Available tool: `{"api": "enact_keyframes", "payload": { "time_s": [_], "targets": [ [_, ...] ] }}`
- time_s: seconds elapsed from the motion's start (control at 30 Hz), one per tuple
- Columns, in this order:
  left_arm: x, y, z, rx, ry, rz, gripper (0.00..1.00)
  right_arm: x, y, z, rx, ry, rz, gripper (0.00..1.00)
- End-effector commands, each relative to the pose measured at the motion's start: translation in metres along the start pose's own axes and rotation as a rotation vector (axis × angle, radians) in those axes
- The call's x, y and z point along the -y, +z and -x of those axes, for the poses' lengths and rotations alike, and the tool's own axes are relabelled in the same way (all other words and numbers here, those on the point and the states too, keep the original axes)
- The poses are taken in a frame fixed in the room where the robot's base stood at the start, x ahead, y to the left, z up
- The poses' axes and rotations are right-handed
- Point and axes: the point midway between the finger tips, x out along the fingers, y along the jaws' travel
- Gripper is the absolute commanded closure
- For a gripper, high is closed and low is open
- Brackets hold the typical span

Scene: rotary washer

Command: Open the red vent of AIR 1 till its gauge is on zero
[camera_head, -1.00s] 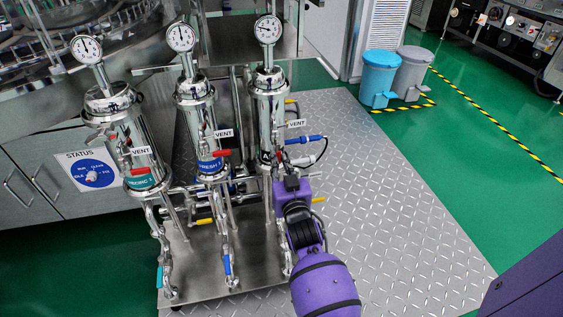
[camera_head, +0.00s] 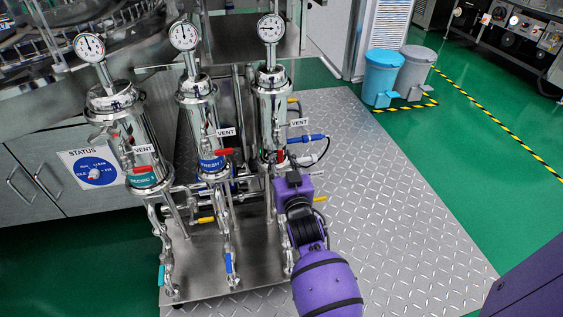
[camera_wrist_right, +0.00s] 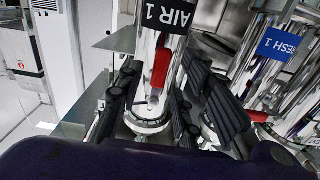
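The third steel column from the left (camera_head: 271,105) carries a round gauge (camera_head: 271,28) on top; its needle is too small to read surely. In the right wrist view a black AIR 1 label (camera_wrist_right: 168,14) is on this column, with the red vent handle (camera_wrist_right: 161,68) hanging below it. My right gripper (camera_wrist_right: 158,76) is open, its dark fingers on either side of the red handle; I cannot tell whether they touch it. My left gripper is not in view.
The FRESH 1 column (camera_head: 200,115) and another column (camera_head: 127,125) stand to the left, each with a gauge and red handle. A blue handle (camera_head: 308,138) sticks out right of the AIR 1 column. The tread-plate floor (camera_head: 390,210) to the right is clear.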

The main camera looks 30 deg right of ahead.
Motion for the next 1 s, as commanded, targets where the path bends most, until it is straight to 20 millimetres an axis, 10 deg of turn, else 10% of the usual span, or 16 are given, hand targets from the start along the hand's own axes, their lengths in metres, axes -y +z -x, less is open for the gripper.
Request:
{"api": "enact_keyframes", "payload": {
  "time_s": [0.43,1.0],
  "targets": [
    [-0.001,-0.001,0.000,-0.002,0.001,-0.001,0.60,0.002,-0.080,0.000,-0.004,-0.001,0.000,0.67],
    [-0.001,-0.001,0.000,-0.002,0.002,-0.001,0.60,0.002,-0.091,0.000,-0.001,-0.001,-0.001,0.67]
  ]
}}
